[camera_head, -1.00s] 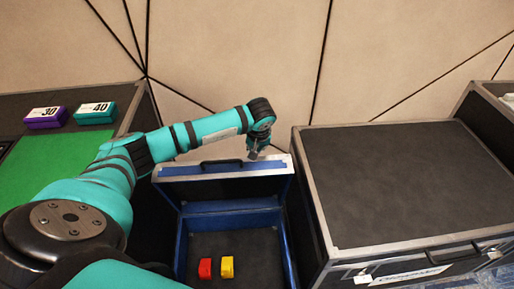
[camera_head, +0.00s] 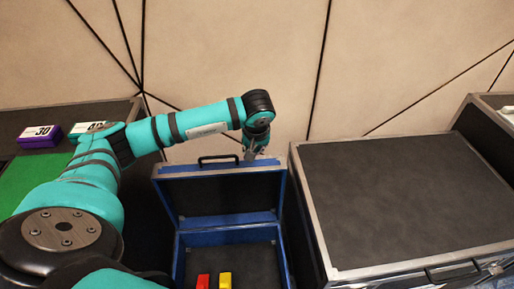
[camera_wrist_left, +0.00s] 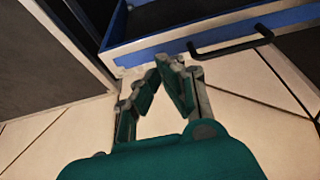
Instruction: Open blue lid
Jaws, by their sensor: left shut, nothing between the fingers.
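The blue lid (camera_head: 222,193) of a blue-edged case (camera_head: 180,255) stands raised at the back of the case, with its dark inner face showing. A black handle (camera_head: 219,158) sits on its top edge. My left gripper (camera_head: 250,157) is at the right end of the lid's top edge. In the left wrist view, its fingertips (camera_wrist_left: 166,64) come together, empty, by the pale corner of the lid (camera_wrist_left: 185,42). Whether they touch the lid is hard to tell. A red block (camera_head: 202,281) and a yellow block (camera_head: 225,280) lie inside the case. My right gripper is out of view.
A large dark closed case (camera_head: 400,195) stands close on the right. On the left are a green surface (camera_head: 25,178), a purple box marked 30 (camera_head: 40,137) and a teal box (camera_head: 88,128), partly covered by my left arm. A panelled wall (camera_head: 220,60) rises behind.

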